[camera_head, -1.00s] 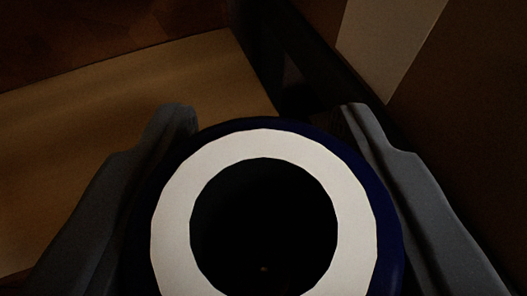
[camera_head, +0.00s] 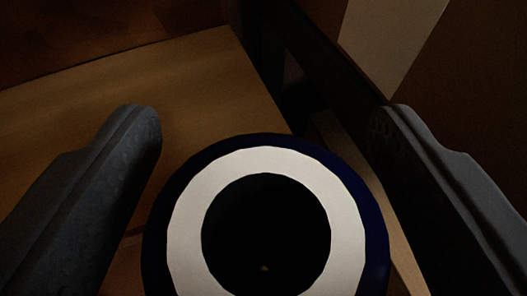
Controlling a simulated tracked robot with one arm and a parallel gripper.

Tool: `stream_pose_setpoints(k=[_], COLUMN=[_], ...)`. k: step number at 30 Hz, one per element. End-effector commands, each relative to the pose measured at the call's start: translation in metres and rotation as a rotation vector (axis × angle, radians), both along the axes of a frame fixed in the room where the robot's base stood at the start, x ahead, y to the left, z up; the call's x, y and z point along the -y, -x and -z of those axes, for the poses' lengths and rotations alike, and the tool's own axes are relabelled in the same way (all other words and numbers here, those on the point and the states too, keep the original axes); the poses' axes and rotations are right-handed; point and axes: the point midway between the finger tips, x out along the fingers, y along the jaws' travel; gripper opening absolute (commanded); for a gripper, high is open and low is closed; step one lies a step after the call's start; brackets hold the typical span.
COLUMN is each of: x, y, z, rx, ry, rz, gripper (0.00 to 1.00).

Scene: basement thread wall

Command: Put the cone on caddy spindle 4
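A cone (camera_head: 183,242) of dark blue thread with a white ring-shaped end face and a dark central hole fills the lower middle of the view, end toward the camera. My gripper (camera_head: 262,125) is open around it. What is under the cone is hidden. No caddy or numbered spindle can be made out.
A tan wooden board (camera_head: 190,80) lies behind the cone on the left. A dark beam (camera_head: 325,60) runs diagonally along its right edge. A pale panel (camera_head: 385,40) and a brown surface (camera_head: 470,100) are at the upper right. The light is dim.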

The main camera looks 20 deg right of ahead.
Motion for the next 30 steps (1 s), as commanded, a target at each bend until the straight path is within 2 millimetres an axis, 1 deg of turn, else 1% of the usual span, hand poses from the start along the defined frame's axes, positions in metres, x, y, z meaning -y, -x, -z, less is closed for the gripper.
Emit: stream_pose_setpoints(k=[5, 8, 11, 21, 24, 30], x=[-0.001, -0.004, -0.009, -0.034, -0.04, -0.047], y=[0.002, 0.009, 0.021, 0.079, 0.093, 0.114], z=[-0.001, -0.004, -0.011, -0.033, -0.038, -0.045], rx=[0.0, -0.002, 0.002, -0.001, 0.0, 0.001], ry=[0.001, 0.001, 0.0, 0.0, 0.001, 0.0], rz=[0.0, -0.001, -0.002, -0.004, -0.003, -0.001], gripper=[0.66, 0.66, 0.66, 0.66, 0.66, 0.66])
